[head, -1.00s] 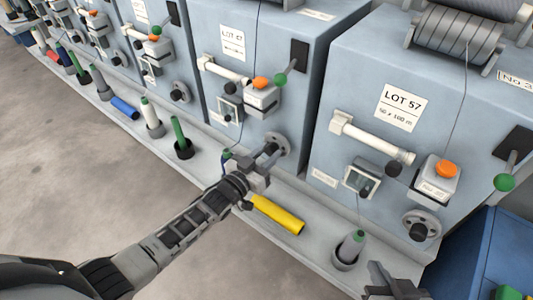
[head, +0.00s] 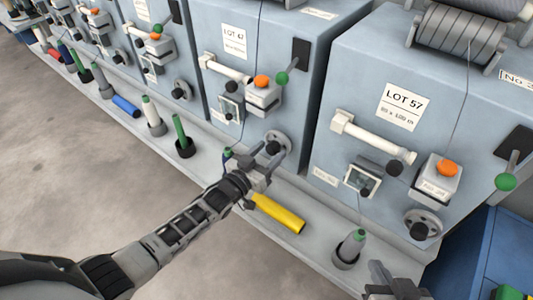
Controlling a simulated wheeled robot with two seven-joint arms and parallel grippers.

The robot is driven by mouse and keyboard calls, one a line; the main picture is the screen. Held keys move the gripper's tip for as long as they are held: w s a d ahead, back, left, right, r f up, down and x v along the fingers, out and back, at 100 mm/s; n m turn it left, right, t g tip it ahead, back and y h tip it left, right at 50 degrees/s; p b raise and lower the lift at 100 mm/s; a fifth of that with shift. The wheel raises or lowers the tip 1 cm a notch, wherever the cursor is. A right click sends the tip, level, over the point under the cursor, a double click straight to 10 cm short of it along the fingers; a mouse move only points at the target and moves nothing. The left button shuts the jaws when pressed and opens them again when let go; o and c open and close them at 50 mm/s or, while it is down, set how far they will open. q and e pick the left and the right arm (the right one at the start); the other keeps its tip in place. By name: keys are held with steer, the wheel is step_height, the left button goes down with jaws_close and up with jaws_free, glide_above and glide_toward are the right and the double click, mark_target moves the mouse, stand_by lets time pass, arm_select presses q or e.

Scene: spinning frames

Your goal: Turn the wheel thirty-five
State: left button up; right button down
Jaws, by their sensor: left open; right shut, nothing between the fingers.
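A grey handwheel (head: 284,138) with a dark knob (head: 273,147) sits low on the front of the LOT 47 machine. My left gripper (head: 263,157) is open right at this knob; I cannot tell whether the fingers touch it. Another handwheel (head: 420,217) with a dark knob is on the LOT 57 machine, with no gripper near it. The small number plates are too blurred to read, so I cannot tell which wheel is thirty-five. My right gripper (head: 390,282) is shut and empty at the bottom edge, partly cut off.
A yellow tube (head: 278,214) lies on the ledge below my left gripper. A grey cone with a green tip (head: 351,247) stands in a holder. A green spindle (head: 180,131) and a blue tube (head: 126,107) are further left. A blue bin (head: 485,265) is at right.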

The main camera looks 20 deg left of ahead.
arm_select(q)
steer(key=shift+s, duration=0.1)
steer(key=p+v, duration=0.1)
steer(key=v, duration=1.4)
steer(key=shift+s+a+p, duration=0.2)
steer(key=shift+s+p, duration=0.1)
steer(key=shift+s, duration=0.05)
steer(key=shift+d+r, duration=0.1)
steer(key=s+d+r+g+y+p, duration=0.1)
steer(key=s+d+r+g, duration=0.3)
steer(key=s, duration=0.5)
steer(key=d+g+y, duration=0.1)
steer(key=d+g, duration=0.1)
steer(key=d, duration=0.1)
steer(key=shift+d+y+p, duration=0.15)
steer(key=shift+y+p, duration=0.2)
steer(key=shift+y, duration=0.05)
